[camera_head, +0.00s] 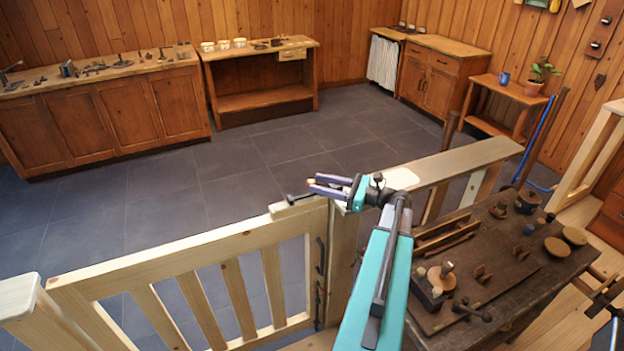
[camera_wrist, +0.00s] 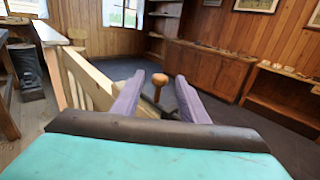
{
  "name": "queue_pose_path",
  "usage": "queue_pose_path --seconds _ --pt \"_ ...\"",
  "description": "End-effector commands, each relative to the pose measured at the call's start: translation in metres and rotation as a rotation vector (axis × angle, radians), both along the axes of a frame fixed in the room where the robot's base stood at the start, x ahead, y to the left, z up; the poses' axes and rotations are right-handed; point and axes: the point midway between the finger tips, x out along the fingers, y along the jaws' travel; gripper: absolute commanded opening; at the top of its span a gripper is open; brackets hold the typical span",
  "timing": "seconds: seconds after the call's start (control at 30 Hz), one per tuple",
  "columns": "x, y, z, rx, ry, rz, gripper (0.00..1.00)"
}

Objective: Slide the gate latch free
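The pale wooden gate (camera_head: 165,258) stands across the lower left, its top rail meeting a post below my gripper. A dark latch piece (camera_head: 295,198) shows at the right end of that rail. In the wrist view a round brown wooden knob (camera_wrist: 160,79) on a dark stem stands between the fingers, towards their tips. My gripper (camera_head: 311,184) has two purple fingers, spread apart and pointing left over the rail end; they also show in the wrist view (camera_wrist: 160,84). Gaps show on both sides of the knob. The latch's lower part is mostly hidden.
A dark workbench (camera_head: 490,255) with turned wooden parts stands right of my arm. A pale rail (camera_head: 450,163) runs back right from the gate post. Beyond the gate is open grey tiled floor (camera_head: 250,165), with cabinets and a low bench (camera_head: 262,97) along the far walls.

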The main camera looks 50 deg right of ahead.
Motion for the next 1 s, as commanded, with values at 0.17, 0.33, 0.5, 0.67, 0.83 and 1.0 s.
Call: queue_pose_path --seconds 0.17,0.33,0.5,0.67,0.83,1.0 --pt "0.02 0.008 0.002 0.0 -0.001 0.001 0.4" --pt "0.032 0.013 0.001 -0.001 -0.001 0.0 0.4" --pt "0.035 0.014 0.0 -0.001 -0.001 -0.002 0.4" --pt "0.035 0.014 0.0 -0.001 0.0 -0.002 0.4" --pt "0.034 0.014 0.0 -0.001 0.0 -0.002 0.23" --pt "0.034 0.013 0.0 -0.001 0.0 -0.003 0.0"
